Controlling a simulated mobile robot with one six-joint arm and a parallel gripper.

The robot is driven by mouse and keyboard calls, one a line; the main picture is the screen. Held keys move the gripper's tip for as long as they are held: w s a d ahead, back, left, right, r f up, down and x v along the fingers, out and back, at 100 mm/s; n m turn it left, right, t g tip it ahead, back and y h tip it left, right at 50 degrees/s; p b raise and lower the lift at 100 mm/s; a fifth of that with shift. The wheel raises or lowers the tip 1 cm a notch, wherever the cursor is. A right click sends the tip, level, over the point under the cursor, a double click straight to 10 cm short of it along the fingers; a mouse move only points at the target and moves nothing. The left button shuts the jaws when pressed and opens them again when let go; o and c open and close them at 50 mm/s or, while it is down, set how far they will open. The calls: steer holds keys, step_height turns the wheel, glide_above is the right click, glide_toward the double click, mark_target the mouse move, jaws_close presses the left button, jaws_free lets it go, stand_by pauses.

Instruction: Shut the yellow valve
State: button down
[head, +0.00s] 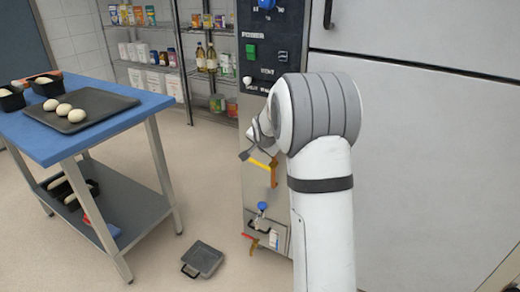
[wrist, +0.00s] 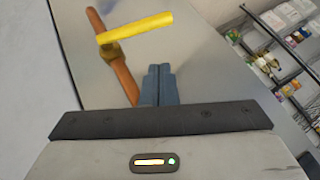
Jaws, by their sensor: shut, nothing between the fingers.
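The yellow valve's lever (wrist: 135,28) stands out from an orange-brown pipe (wrist: 122,72) on the oven's metal side panel. The lever lies across the line of the pipe, its free end toward the right in the wrist view. In the head view the yellow lever (head: 261,164) shows just left of my arm, with part of the pipe (head: 273,178) below it. My gripper (wrist: 158,72) is shut and empty. Its fingertips appear beside the pipe, below the lever in the picture; I cannot tell whether they touch. My arm hides part of the panel in the head view.
Below are a blue knob (head: 263,206) and a small red handle (head: 251,238). Green and white buttons sit on the control panel (head: 273,50) above. A blue-topped table (head: 60,140) stands left; a grey pan (head: 203,260) lies on the floor. Shelves (head: 150,55) stand behind.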

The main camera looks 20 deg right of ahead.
steer(key=w+a+r+v, duration=0.1)
steer(key=v, duration=0.8)
steer(key=shift+a+r, duration=0.2)
steer(key=shift+r, duration=0.05)
